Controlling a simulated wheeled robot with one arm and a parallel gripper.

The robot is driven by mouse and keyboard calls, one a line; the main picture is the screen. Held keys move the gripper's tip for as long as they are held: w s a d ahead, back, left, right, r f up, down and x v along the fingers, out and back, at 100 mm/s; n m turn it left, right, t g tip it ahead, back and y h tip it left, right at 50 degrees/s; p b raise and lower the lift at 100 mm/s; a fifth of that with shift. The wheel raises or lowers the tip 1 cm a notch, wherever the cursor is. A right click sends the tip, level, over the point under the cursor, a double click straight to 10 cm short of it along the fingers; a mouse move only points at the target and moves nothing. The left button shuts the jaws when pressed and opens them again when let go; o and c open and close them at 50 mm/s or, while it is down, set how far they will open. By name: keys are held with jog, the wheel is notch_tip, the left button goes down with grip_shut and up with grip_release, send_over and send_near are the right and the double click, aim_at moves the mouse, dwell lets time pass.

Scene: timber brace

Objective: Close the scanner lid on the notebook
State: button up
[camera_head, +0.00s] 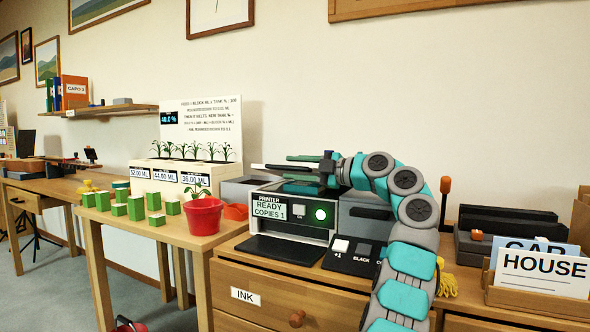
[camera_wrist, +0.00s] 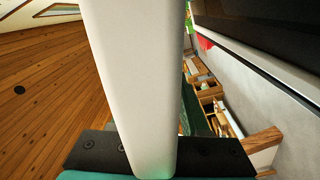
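The printer (camera_head: 268,213) stands on the wooden drawer cabinet, its panel reading "READY COPIES 1" beside a lit green button. My gripper (camera_head: 290,167) is over the printer's top in the head view, pointing left. Thin dark and green bars show at its end; I cannot tell which are fingers and which belong to the scanner lid. The notebook cannot be made out. In the wrist view a broad pale slab fills the middle, rising from my dark gripper mount, and hides much of the scene. Whether my gripper is open or shut does not show.
A red pot (camera_head: 204,216) with a seedling and several green blocks (camera_head: 136,207) stand on the side table left of the printer. A planter (camera_head: 170,178) is behind them. A wooden holder with a "HOUSE" card (camera_head: 541,273) stands at right. Dark trays (camera_head: 507,222) lie behind it.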

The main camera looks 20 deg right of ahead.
jog(key=shift+r+p, duration=0.7)
jog(key=shift+r, duration=1)
jog(key=s+a+r+b, duration=0.1)
jog(key=s+b, duration=0.3)
jog(key=s, duration=1.2)
jog(key=shift+a+r+b, duration=0.2)
jog(key=shift+r+b, duration=0.05)
jog(key=shift+b, duration=0.05)
